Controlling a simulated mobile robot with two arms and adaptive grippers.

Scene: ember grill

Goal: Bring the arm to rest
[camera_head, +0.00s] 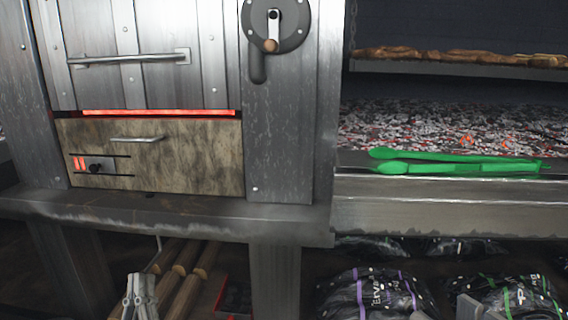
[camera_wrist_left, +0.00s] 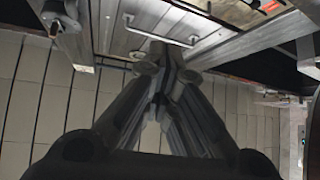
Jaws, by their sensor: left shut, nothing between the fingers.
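My left gripper (camera_head: 140,282) is at the bottom left of the head view, in front of and below the grill's front ledge. Its two fingers are together with nothing between them. In the left wrist view the fingers (camera_wrist_left: 165,62) meet at their tips, below the grill front. Grey pieces at the bottom right edge of the head view look like tips of my right gripper (camera_head: 468,307); most of it is cut off, and I cannot tell its state.
The grill has a closed metal door (camera_head: 140,85), a drawer (camera_head: 150,155) and a ledge (camera_head: 180,212). Green tongs (camera_head: 455,168) lie on the front edge of the ember bed (camera_head: 440,125). Below are wooden handles or logs (camera_head: 185,280) and black bags (camera_head: 375,295).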

